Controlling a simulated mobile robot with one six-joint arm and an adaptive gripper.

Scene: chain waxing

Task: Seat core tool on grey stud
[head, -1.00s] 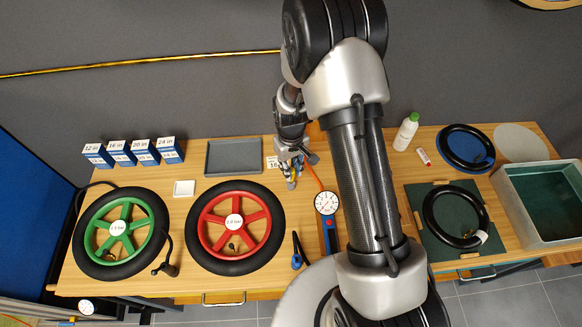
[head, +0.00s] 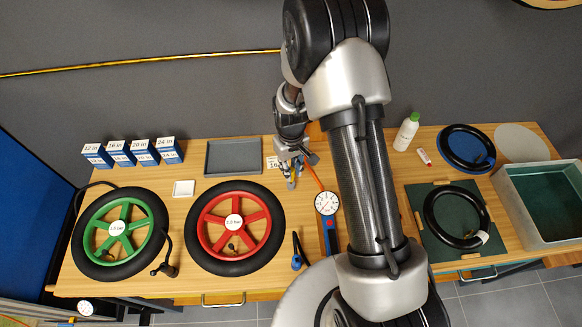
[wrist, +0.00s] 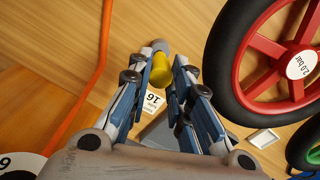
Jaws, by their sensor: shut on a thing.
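My gripper (wrist: 165,75) is shut on a short yellow cylinder, taken to be the core tool (wrist: 161,72), in the wrist view. A grey rounded piece (wrist: 160,46) shows at the far end of the yellow part; I cannot tell whether it is the grey stud or part of the tool, nor whether the two touch. In the head view my gripper (head: 292,180) is low over the middle of the table, just right of the grey tray. The tool is too small there to make out, and the stud is not clearly seen.
A card marked 16 (wrist: 152,102) lies close to the fingers. An orange hose (head: 313,176) runs to a round gauge (head: 326,203). The red wheel (head: 262,222) and grey tray (head: 233,169) are left of my gripper. My arm hides part of the table.

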